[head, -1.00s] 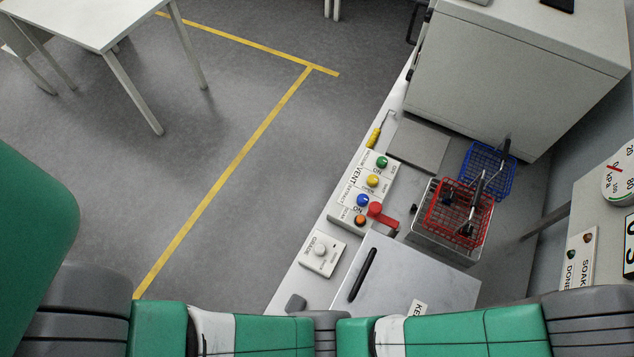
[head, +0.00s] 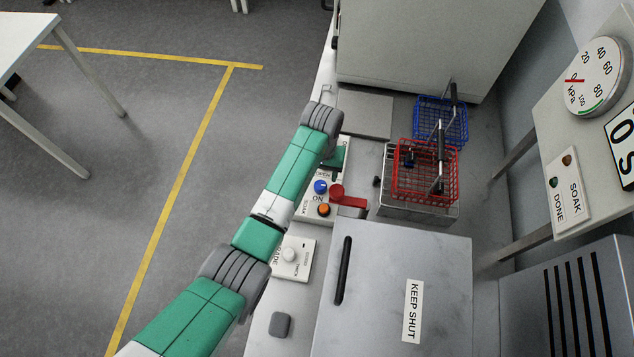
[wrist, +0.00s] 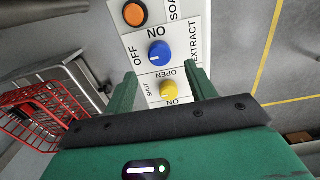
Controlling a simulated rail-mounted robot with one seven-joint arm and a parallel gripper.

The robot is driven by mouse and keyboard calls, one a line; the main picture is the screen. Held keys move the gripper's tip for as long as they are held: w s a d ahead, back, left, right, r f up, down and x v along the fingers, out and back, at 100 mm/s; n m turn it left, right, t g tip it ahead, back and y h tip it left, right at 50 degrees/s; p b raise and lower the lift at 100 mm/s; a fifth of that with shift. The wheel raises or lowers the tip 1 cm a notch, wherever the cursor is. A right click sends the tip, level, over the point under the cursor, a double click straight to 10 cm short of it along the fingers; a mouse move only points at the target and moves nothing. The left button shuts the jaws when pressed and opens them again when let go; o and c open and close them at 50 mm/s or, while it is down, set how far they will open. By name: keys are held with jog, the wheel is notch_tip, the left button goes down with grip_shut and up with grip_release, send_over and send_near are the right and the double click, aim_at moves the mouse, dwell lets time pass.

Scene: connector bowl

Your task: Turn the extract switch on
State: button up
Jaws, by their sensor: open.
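The extract switch is a blue knob (wrist: 160,52) on a white panel, with OFF, ON and EXTRACT printed around it. Its small white mark appears to point towards the OFF side. In the head view the blue knob (head: 321,187) shows just beside my arm. My gripper (wrist: 162,74) is open and empty, its two green fingers apart above the panel. The fingertips lie either side of the space between the blue knob and a yellow knob (wrist: 168,88) marked OPEN and SHUT. In the head view my gripper (head: 338,160) is partly hidden behind my wrist.
An orange button (wrist: 135,13) sits beyond the blue knob. A red handle (head: 350,202) sticks out beside the panel. A red wire basket (head: 425,170) and a blue one (head: 440,120) stand to the right. A KEEP SHUT lid (head: 390,290) is nearer me.

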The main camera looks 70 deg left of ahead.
aim_at(320, 184)
notch_tip(320, 184, down, 7)
jog(key=shift+r+b, duration=0.1)
jog(key=shift+b, duration=0.5)
jog(key=c, duration=1)
